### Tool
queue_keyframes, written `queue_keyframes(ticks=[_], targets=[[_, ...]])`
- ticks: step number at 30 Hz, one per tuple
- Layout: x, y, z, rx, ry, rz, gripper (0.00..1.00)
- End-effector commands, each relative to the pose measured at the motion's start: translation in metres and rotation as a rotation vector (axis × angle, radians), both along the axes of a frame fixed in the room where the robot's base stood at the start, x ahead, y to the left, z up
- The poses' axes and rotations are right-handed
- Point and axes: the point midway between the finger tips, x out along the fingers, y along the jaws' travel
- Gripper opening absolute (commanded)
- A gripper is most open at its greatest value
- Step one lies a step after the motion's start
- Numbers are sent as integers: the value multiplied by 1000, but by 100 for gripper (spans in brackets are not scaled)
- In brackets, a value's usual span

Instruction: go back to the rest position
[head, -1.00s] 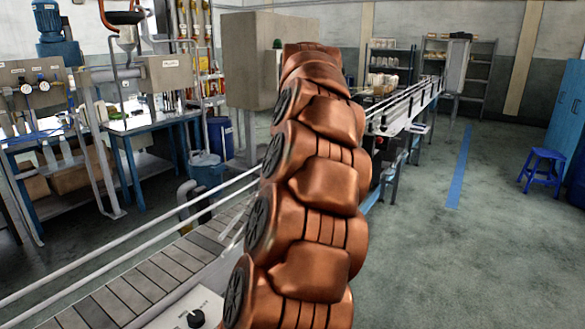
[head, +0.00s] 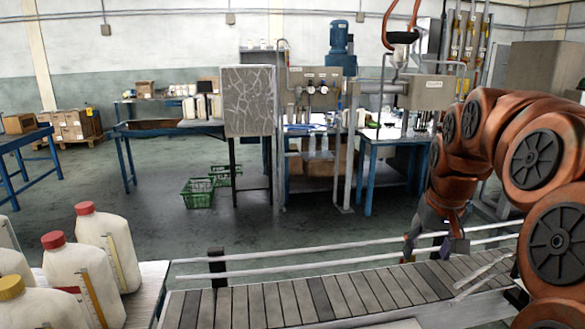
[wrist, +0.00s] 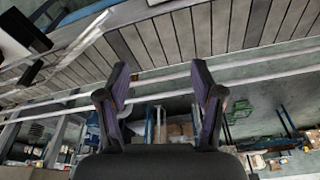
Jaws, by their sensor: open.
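My gripper (head: 432,250) hangs at the end of my orange arm on the right of the head view, beside the conveyor's rails. In the wrist view its two dark fingers (wrist: 163,88) are spread apart with nothing between them. The slatted conveyor (head: 290,305) runs below the gripper in the head view. It also crosses the top of the wrist view (wrist: 185,38).
White jugs with red and yellow caps (head: 101,250) stand at the conveyor's left end. Two green crates (head: 198,194) lie on the floor beyond. Metal guard rails (head: 300,246) run along the conveyor. Blue workbenches (head: 382,141) stand behind. Open floor (head: 130,215) lies between.

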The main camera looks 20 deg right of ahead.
Motion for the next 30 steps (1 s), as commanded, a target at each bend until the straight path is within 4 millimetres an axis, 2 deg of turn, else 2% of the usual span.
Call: queue_keyframes(ticks=[1,6,11,15,19,24,27,30], targets=[[1,30,-2,8,19,53,67],[-13,112,-24,35,93,188,67],[-44,176,-46,53,165,293,67],[-83,219,-68,66,236,367,67],[-121,247,-87,72,296,415,67],[-160,264,-105,77,351,449,67],[-173,268,-111,79,369,455,67],[-177,269,-113,79,374,458,67]])
